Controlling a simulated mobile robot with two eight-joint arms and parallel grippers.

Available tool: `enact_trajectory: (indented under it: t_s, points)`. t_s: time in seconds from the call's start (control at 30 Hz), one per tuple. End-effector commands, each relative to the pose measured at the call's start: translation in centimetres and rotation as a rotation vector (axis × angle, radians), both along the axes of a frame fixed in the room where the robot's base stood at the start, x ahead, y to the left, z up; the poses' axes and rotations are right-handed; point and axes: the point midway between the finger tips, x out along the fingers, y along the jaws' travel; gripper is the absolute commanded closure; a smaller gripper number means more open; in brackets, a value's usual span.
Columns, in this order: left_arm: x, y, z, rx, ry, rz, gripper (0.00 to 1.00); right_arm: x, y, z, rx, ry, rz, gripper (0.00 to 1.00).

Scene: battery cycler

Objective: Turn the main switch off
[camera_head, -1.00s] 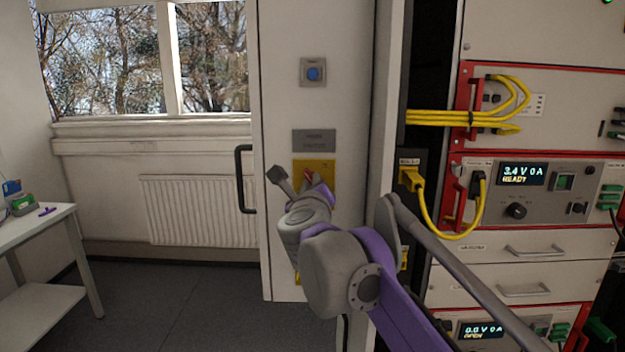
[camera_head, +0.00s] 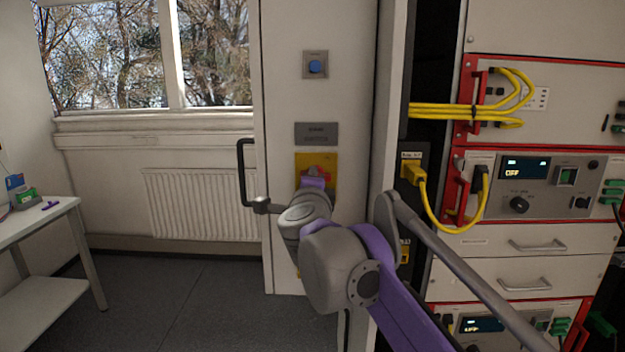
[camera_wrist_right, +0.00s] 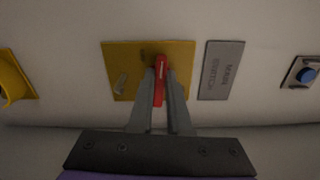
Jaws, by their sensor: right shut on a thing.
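The main switch is a red handle (camera_wrist_right: 160,80) on a yellow plate (camera_wrist_right: 122,62), mounted on a light cabinet door. In the head view the plate (camera_head: 330,159) shows above my gripper, with the red handle (camera_head: 318,170) lying across it, roughly level. My right gripper (camera_wrist_right: 160,88) is shut on the red handle, one finger on each side, as the right wrist view shows. In the head view my right gripper (camera_head: 314,180) partly covers the plate. A grey label (camera_head: 317,133) sits just above the plate. My left gripper is not in view.
A blue button (camera_head: 315,67) is higher on the door. A dark door handle (camera_head: 243,172) stands out at its left edge. On the right, a rack has red-framed units, yellow cables (camera_head: 440,112) and displays (camera_head: 525,168) reading OFF. A white table (camera_head: 40,222) stands at far left.

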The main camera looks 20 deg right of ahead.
Motion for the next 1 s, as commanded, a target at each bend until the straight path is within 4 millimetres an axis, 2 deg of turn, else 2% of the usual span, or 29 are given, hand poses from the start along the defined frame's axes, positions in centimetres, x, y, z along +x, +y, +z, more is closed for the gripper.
enact_trajectory:
  t_s: [0.3, 0.8, 0.83, 0.97, 1.0]
  points:
    - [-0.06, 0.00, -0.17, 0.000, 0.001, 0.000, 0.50, 0.00, 0.00, -0.09, -0.099, 0.028, 0.000, 1.00]
    - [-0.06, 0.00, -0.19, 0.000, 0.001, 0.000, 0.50, 0.00, -0.01, -0.08, -0.116, 0.033, 0.000, 1.00]
    - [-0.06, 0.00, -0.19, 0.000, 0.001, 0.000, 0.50, 0.00, -0.01, -0.08, -0.116, 0.033, 0.000, 0.80]
    - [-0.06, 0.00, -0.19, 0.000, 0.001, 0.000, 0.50, 0.00, -0.01, -0.08, -0.115, 0.033, 0.000, 0.57]
    - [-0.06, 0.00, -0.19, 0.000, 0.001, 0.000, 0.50, 0.00, -0.01, -0.08, -0.115, 0.033, 0.000, 0.54]
